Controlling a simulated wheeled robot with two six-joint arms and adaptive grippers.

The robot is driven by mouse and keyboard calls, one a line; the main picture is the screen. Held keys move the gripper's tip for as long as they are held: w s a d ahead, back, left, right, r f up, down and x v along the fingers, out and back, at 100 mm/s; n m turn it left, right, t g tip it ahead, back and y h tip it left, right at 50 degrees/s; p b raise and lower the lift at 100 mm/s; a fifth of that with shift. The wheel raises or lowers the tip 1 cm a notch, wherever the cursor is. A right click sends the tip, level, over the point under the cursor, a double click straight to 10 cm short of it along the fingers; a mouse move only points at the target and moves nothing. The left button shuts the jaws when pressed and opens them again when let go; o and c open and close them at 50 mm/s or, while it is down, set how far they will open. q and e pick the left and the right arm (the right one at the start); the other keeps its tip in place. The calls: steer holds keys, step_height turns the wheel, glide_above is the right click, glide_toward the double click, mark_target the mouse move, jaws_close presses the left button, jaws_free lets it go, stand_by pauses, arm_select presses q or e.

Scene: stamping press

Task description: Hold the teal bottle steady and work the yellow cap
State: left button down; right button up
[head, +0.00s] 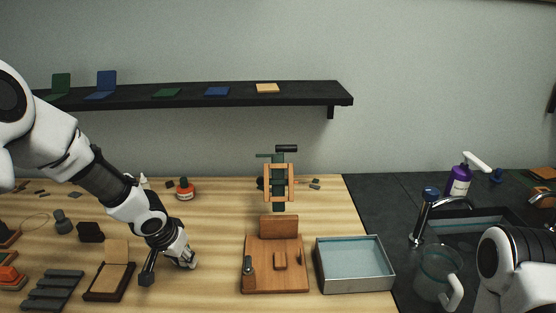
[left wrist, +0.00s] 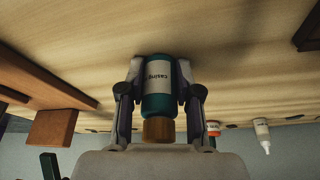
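The teal bottle (left wrist: 159,105) shows between the fingers of my left gripper (left wrist: 160,75) in the left wrist view. It has a white label with dark lettering and a tan-yellow cap (left wrist: 158,130). That view is upside down, so the cap end points up from the table. Both fingertips lie against the bottle's sides, and the cap is free of the fingers. In the head view my left gripper (head: 187,259) is low over the wooden table, and I cannot make out the bottle there. My right arm shows at the lower right, with its gripper out of view.
An orange-red bottle (head: 185,190) stands at the back. A wooden board with fittings (head: 276,284) and a grey open tray (head: 378,286) lie to the right. Dark slatted blocks (head: 52,291) are at the left.

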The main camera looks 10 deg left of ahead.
arm_select(q)
steer(key=c, duration=0.7)
jaws_free()
